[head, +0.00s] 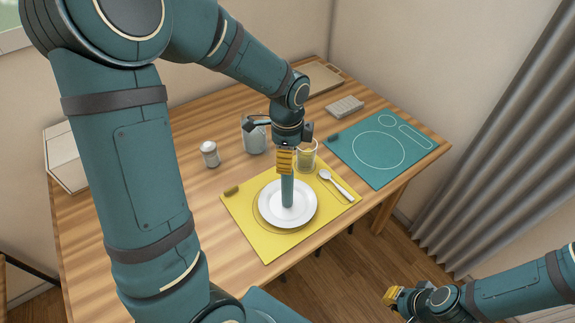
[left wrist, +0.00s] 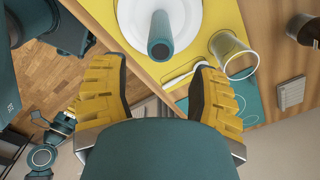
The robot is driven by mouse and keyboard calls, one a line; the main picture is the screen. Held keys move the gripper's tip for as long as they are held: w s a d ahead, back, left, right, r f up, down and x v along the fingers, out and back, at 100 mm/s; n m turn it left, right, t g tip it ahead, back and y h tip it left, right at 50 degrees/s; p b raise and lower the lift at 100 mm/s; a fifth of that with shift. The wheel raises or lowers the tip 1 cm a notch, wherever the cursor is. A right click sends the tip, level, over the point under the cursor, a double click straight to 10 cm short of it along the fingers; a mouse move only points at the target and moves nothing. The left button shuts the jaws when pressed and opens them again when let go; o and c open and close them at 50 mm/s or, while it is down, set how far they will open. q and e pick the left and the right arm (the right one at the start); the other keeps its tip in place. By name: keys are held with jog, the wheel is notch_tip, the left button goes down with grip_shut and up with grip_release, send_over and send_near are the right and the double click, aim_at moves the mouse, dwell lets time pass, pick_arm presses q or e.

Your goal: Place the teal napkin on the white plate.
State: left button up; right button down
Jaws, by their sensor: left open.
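The teal napkin (head: 288,192) is a rolled cylinder standing upright on the white plate (head: 308,207). In the left wrist view the napkin (left wrist: 160,38) shows end-on over the plate (left wrist: 192,22). My left gripper (head: 285,161) points down just above the napkin's top end. In the left wrist view its yellow fingers (left wrist: 158,92) are spread wide, with nothing between the tips, and the napkin lies beyond them. My right gripper (head: 392,298) is low at the right, off the table; its jaw state is unclear.
The plate lies on a yellow placemat (head: 267,245). A spoon (head: 336,184) and a glass (head: 306,155) are right of the plate. A pitcher (head: 254,136) and a shaker (head: 210,154) stand behind. A teal placemat (head: 405,170) with printed outlines lies bare at right.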

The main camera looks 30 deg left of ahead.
pick_arm(q)
jog(key=shift+r, duration=1.45)
